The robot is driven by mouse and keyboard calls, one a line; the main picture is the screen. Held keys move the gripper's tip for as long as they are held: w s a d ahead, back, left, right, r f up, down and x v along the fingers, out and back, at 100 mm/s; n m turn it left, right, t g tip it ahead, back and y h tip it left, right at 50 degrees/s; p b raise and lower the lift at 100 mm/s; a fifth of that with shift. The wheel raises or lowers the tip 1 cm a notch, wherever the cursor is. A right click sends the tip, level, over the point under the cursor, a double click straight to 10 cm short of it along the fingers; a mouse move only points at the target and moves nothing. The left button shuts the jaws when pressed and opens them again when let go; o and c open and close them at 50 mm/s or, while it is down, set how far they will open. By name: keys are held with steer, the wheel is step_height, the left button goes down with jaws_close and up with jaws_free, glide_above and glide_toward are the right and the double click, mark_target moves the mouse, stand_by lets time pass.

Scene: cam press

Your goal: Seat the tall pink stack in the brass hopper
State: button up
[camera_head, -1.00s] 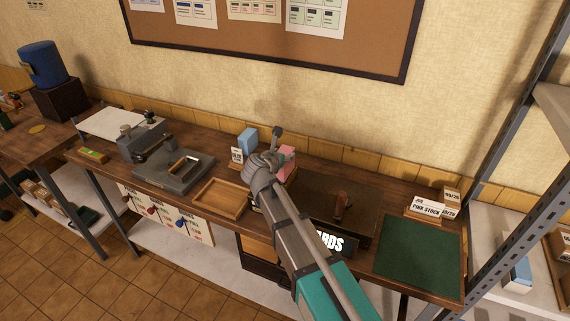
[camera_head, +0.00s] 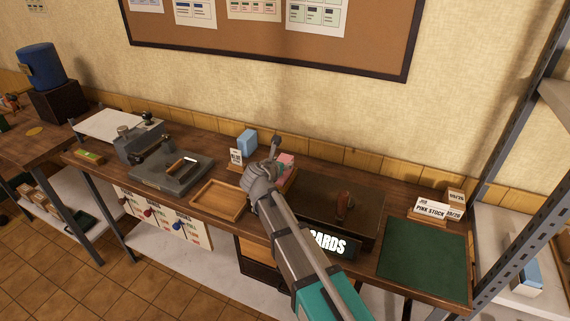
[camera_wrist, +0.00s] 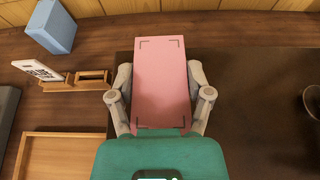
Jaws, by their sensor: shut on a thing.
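The tall pink stack (camera_wrist: 160,80) is a flat-faced pink block with dark corner marks. In the wrist view it stands between the two grey fingers of my gripper (camera_head: 268,172), which is shut on it. In the head view only a small part of the pink stack (camera_head: 286,160) shows behind my gripper. Whether its bottom touches the bench is hidden. I cannot make out a brass hopper with certainty. A small tan slotted holder (camera_wrist: 90,80) with a white card stands left of the stack, apart from it.
A blue block (camera_wrist: 51,27) stands behind the holder. A wooden tray (camera_head: 220,213) lies front left. A grey press (camera_head: 170,178) stands farther left.

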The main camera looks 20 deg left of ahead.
steer(key=o, duration=1.3)
steer(key=shift+o, duration=0.2)
steer(key=shift+r, duration=0.15)
steer(key=p+v, duration=0.5)
steer(key=v, duration=0.7)
steer(key=shift+s, duration=0.1)
